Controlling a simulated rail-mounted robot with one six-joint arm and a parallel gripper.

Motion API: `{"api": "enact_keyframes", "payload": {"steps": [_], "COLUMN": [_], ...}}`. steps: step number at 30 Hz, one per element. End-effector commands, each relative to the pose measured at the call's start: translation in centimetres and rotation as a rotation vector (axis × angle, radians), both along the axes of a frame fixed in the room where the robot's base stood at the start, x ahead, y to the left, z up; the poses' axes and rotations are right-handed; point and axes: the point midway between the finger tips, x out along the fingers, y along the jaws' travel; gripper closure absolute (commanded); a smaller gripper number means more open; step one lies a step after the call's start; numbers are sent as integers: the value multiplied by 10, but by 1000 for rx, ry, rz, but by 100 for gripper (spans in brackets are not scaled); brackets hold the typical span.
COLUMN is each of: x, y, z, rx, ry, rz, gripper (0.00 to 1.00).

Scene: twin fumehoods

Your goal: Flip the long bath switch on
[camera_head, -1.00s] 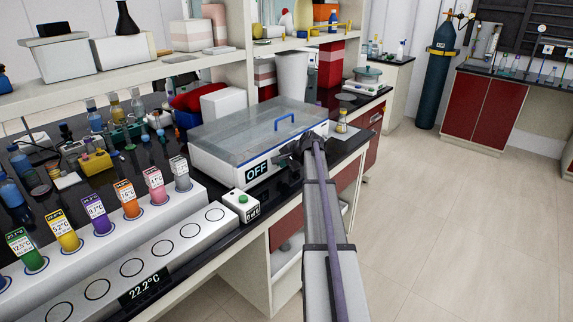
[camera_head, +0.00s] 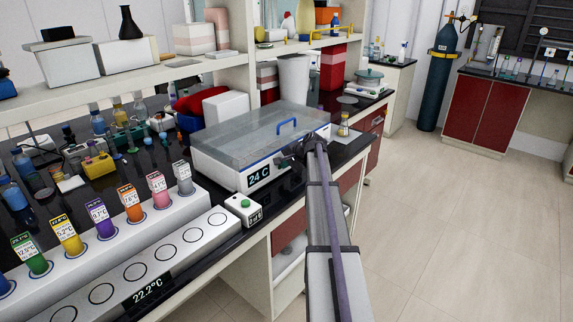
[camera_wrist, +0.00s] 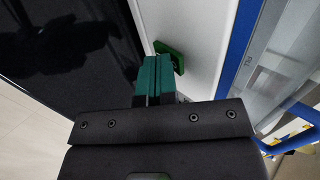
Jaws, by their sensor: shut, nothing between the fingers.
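The bath (camera_head: 222,170) is a long white box with a clear lid (camera_head: 245,135) and a blue handle (camera_head: 287,125), on the black bench. Its front display (camera_head: 259,175) reads 24 C. A green switch (camera_wrist: 172,53) shows on its white wall in the wrist view; my arm hides it in the head view. My gripper (camera_head: 290,150) is at the right part of the bath's front. In the wrist view its teal fingers (camera_wrist: 153,72) are shut and empty, with their tips right beside the switch. I cannot tell whether they touch it.
A small white box with a green button (camera_head: 243,206) stands just in front of the bath. A long white rack (camera_head: 185,252) with several coloured labelled bottles is at the left front. A small bottle (camera_head: 344,124) stands right of the bath. The floor at right is clear.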

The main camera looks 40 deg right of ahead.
Motion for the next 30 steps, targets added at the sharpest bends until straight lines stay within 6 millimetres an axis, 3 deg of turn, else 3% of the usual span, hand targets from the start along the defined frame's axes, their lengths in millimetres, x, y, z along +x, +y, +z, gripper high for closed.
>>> {"api": "enact_keyframes", "payload": {"steps": [5,9,12,19,24,30], "x": [-14,-40,-61,-101,-115,-117], "y": [0,0,-6,-15,-18,-19], "z": [-2,-6,20,46,52,51], "rx": [-1,0,1,-1,1,0], "ry": [0,-1,-1,0,0,0], "rz": [2,8,6,8,9,10], "gripper": [100,100,100,100,100,100]}}
